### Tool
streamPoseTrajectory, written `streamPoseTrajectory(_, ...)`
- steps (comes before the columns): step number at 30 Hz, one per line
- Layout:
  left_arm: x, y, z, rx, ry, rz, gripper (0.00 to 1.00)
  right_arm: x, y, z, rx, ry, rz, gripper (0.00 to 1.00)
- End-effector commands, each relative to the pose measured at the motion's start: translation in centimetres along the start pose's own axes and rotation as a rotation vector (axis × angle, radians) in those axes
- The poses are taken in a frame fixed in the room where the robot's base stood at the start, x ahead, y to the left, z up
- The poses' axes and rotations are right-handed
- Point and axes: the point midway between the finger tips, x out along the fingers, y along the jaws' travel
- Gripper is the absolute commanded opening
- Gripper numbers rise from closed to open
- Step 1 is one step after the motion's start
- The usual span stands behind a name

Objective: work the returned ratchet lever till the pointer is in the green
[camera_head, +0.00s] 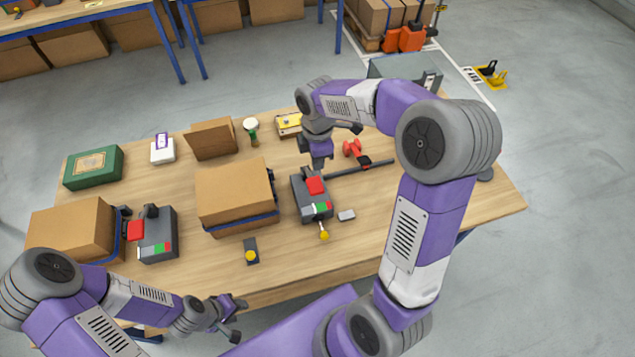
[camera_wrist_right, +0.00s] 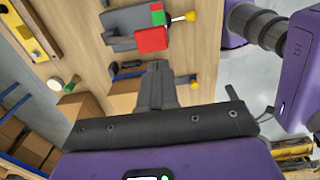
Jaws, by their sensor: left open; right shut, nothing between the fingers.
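A dark grey ratchet unit (camera_head: 298,198) with a red block and a green-and-red scale stands right of the strapped middle box. Its short lever (camera_head: 324,235) with a yellow knob points to the front. In the right wrist view the unit (camera_wrist_right: 122,22) shows at the top, its yellow-knobbed lever (camera_wrist_right: 190,17) to the right. A similar unit (camera_head: 154,222) stands by the left box. The pointers are too small to read. My right gripper (camera_head: 319,165) is shut and empty behind the right unit, apart from its lever. My left gripper (camera_head: 238,320) is open and empty by the front edge.
Cardboard boxes with blue straps stand in the middle (camera_head: 233,192) and left (camera_head: 70,228). A dark plate with a yellow knob (camera_head: 250,254) lies in front. A red-handled tool (camera_head: 352,148) and a dark bar (camera_head: 350,171) lie right of my right gripper. The front right is clear.

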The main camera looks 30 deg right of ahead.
Motion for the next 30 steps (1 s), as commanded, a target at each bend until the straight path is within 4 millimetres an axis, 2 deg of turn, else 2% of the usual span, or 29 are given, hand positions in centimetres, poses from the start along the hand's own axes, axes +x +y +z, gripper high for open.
streamPoseTrajectory(1, 0.2, -0.1, 0.0, 0.0, 0.0, 0.0, 0.43, 1.4, -0.1, 0.0, 0.0, -0.002, -0.007, 0.0)
streamPoseTrajectory(6, 0.6, -0.2, 0.0, 0.0, 0.0, 0.0, 0.43, 5.1, -0.1, 0.0, 0.0, -0.001, -0.006, 0.0)
streamPoseTrajectory(13, 0.9, -0.3, -0.1, 0.0, 0.0, 0.0, 0.43, 9.0, -0.1, 0.0, -0.001, -0.001, -0.005, 0.0)
streamPoseTrajectory(19, 1.0, -0.4, -0.1, 0.0, 0.0, 0.0, 0.43, 10.5, 0.0, 0.0, 0.0, 0.001, -0.001, 0.0)
streamPoseTrajectory(30, 1.0, -0.4, -0.1, 0.0, 0.0, 0.0, 0.43, 10.7, 0.0, 0.0, 0.0, 0.001, 0.0, 0.0)
